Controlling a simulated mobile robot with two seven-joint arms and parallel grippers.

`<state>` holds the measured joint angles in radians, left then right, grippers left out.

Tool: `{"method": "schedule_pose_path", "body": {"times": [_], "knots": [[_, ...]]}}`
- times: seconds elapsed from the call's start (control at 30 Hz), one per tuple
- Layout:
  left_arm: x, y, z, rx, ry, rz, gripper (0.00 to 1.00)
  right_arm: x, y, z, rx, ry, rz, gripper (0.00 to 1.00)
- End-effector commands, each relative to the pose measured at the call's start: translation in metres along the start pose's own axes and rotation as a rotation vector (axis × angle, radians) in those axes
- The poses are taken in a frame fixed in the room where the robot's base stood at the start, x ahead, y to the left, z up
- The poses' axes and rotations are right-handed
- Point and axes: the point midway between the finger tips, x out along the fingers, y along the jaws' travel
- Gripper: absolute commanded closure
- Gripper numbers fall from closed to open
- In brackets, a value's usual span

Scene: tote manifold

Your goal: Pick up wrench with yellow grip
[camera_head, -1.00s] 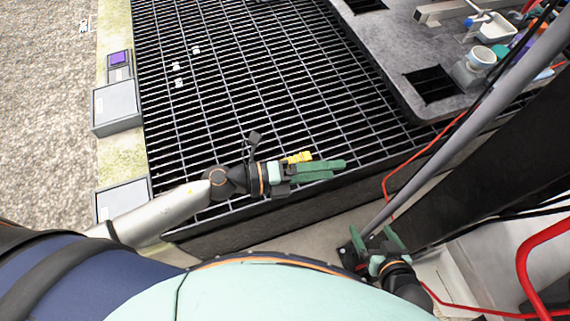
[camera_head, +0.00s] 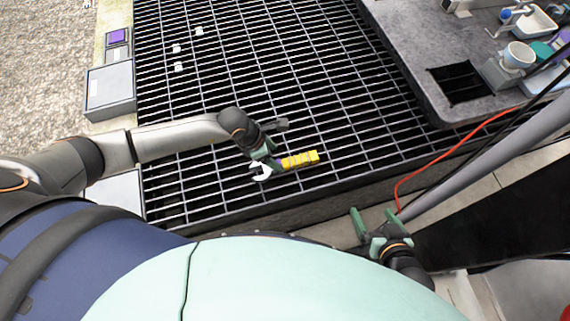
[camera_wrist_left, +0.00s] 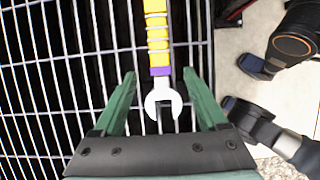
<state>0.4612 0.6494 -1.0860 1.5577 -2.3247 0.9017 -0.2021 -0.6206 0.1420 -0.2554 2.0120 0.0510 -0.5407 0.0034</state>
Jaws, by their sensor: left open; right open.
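The wrench with the yellow grip (camera_head: 300,159) lies on the dark metal grating (camera_head: 215,90), with its white open jaw toward the left and a purple band between jaw and grip. In the left wrist view the wrench (camera_wrist_left: 158,45) runs down the middle, its white head between the fingers. My left gripper (camera_head: 262,165) is over the head end of the wrench in the head view, and its fingers (camera_wrist_left: 155,90) are open on either side without touching it. My right gripper (camera_head: 376,222) is open and empty, off the grating at the lower right.
A grey platform (camera_head: 415,45) with a square hole stands at the upper right, with a white cup (camera_head: 518,55) and other items at its edge. A red cable (camera_head: 440,150) and a grey pole (camera_head: 490,165) lie right of the grating. Small white pieces (camera_head: 178,67) sit farther up the grating.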

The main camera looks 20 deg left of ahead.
Motion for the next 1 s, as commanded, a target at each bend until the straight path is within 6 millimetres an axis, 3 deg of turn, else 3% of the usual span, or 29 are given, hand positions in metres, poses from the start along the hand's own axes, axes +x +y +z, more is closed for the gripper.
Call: {"method": "schedule_pose_path", "body": {"times": [0.5,0.77,1.0], "knots": [[0.058,0.0,0.001,-0.001,-0.002,-0.001,0.25,0.005,0.002,0.013,0.0,0.001,0.002,0.06],[0.06,0.0,0.001,0.0,-0.003,-0.001,0.25,0.004,0.003,0.015,-0.001,-0.004,0.004,0.06],[0.06,0.0,0.001,-0.001,-0.003,-0.001,0.49,0.004,0.003,0.015,-0.001,-0.004,0.005,0.06]]}}
